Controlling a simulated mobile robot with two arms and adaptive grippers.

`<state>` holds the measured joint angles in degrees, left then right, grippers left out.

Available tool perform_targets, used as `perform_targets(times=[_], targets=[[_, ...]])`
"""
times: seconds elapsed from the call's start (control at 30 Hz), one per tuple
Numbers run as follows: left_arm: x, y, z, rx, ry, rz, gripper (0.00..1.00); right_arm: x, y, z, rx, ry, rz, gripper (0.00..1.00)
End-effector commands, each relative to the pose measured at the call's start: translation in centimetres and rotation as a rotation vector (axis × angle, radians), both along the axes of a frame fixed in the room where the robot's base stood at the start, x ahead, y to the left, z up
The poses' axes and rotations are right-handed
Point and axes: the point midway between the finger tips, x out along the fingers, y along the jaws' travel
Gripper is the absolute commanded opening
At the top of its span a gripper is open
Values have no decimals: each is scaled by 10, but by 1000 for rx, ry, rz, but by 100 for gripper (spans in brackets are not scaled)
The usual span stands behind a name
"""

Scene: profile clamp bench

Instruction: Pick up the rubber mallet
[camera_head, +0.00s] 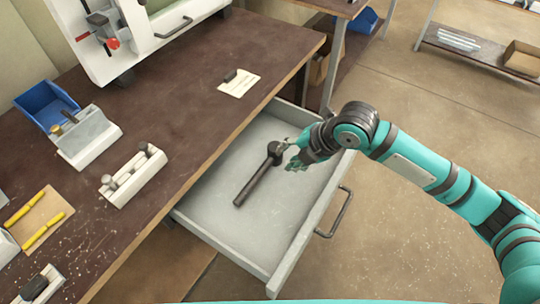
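The rubber mallet (256,177) is dark, with a long handle and a short thick head. It lies in the open grey drawer (225,234), its head toward the back right and its handle pointing to the front left. My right gripper (289,156) is over the drawer, right beside the mallet's head. Its fingers look spread, with the tips close to the head; whether they touch it is too small to tell. My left gripper is not in view.
The drawer's side walls and front with a handle (335,212) surround the mallet. The rest of the drawer floor is clear.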

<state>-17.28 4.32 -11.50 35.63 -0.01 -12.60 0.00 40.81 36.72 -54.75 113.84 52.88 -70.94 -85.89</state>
Motion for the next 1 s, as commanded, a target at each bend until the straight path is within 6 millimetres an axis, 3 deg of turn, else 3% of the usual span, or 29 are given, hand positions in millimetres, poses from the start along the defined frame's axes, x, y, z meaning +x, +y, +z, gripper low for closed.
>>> perform_targets(times=[0.1, 0.3, 0.53, 0.8, 1.0], targets=[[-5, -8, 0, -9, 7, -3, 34, 8, 13, -23, 1, 4, 0, 27], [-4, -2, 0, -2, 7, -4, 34, 18, 27, -49, 0, 2, 0, 27], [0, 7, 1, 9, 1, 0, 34, 23, 35, -61, 0, 1, 1, 27], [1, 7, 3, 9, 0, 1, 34, 36, 53, -93, 0, 2, 0, 27], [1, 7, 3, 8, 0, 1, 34, 38, 55, -98, -1, -1, 0, 27]])
